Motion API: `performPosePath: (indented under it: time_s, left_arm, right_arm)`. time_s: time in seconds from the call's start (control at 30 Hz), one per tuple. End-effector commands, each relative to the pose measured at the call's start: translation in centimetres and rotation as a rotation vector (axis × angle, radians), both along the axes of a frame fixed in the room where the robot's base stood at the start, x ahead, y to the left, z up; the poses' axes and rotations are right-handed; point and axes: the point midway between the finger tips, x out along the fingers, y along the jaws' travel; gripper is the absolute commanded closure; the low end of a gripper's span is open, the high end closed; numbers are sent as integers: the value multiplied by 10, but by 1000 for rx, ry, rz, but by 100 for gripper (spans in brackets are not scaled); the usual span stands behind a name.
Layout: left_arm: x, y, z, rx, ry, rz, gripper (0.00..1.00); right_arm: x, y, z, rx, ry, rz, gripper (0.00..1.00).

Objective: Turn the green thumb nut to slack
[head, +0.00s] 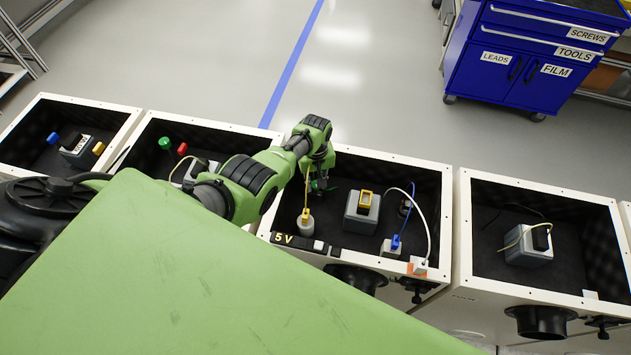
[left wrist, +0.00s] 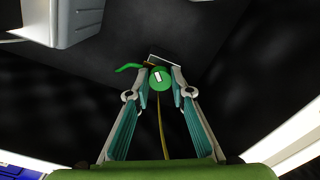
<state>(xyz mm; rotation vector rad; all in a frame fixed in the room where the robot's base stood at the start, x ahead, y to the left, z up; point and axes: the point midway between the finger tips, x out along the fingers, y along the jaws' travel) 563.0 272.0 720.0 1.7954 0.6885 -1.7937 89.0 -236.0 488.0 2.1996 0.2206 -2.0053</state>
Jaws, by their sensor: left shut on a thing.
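The green thumb nut (left wrist: 160,78) has a white mark on its face and shows in the left wrist view against the dark inside of a box. My left gripper (left wrist: 160,86) is shut on it, one fingertip on each side. A curved green piece (left wrist: 129,67) sticks out to the left beside the nut, with a pale plate behind. In the head view my left gripper (head: 322,176) reaches down into the open box labelled 5 V (head: 285,239) and hides most of the nut. My right gripper is not in view.
In the same box are a grey block with a yellow top (head: 362,210), a small pale block with a yellow cable (head: 305,224), and blue and white cables (head: 418,205). Similar open boxes stand on both sides. A blue tool cabinet (head: 520,55) stands across clear floor.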

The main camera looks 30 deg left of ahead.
Motion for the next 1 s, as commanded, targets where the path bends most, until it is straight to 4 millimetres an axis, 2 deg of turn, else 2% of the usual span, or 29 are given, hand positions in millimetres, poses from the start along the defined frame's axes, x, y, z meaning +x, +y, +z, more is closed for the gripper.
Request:
performPosePath:
  time_s: [1.0]
  left_arm:
    - [1, -3, -2, -1, 6, 966, 100]
  right_arm:
    - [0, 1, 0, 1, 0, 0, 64]
